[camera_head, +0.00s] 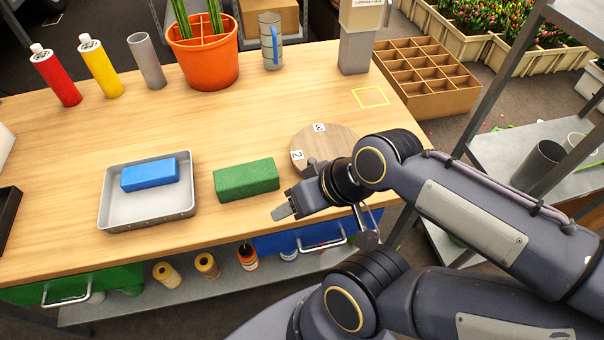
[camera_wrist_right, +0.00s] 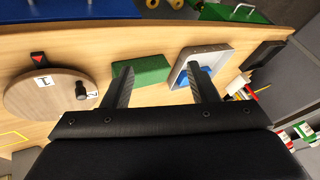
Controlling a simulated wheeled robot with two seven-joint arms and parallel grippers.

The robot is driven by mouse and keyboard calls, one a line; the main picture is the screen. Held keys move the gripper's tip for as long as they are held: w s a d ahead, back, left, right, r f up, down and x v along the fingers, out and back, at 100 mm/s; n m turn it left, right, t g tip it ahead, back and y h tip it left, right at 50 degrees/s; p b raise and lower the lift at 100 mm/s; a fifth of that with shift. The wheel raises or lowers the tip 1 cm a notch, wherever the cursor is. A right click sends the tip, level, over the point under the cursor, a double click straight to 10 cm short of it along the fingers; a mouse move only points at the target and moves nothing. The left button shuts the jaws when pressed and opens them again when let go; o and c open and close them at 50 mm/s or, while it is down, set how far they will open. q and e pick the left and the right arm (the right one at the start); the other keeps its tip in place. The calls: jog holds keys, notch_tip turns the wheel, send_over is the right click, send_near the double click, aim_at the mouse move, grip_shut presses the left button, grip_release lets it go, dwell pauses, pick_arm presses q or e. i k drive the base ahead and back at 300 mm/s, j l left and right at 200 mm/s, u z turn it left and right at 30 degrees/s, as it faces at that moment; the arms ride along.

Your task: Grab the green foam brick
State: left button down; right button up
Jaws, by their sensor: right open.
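The green foam brick (camera_head: 246,180) lies flat on the wooden table, between the grey tray and the round board. My right gripper (camera_head: 283,212) is just to the right of the brick's near end, apart from it. In the right wrist view the brick (camera_wrist_right: 142,70) shows beyond the fingers, close to the left one. The right gripper (camera_wrist_right: 160,82) is open with nothing between its two fingers. My left gripper is in neither view.
A grey tray (camera_head: 112,215) holding a blue brick (camera_head: 150,174) stands left of the green brick. A round numbered board (camera_head: 335,143) lies right, partly behind my arm. An orange pot (camera_head: 205,68) and bottles stand at the back. The mid-table is clear.

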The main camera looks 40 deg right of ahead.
aim_at(260, 176)
jog(key=z, duration=0.85)
jog(key=i+j, duration=0.1)
jog(key=j, duration=0.25)
jog(key=j+u, duration=0.1)
jog(key=j, duration=0.25)
jog(key=i+j+u, duration=0.1)
jog(key=j, duration=0.25)
jog(key=i+j, duration=0.15)
jog(key=j, duration=0.2)
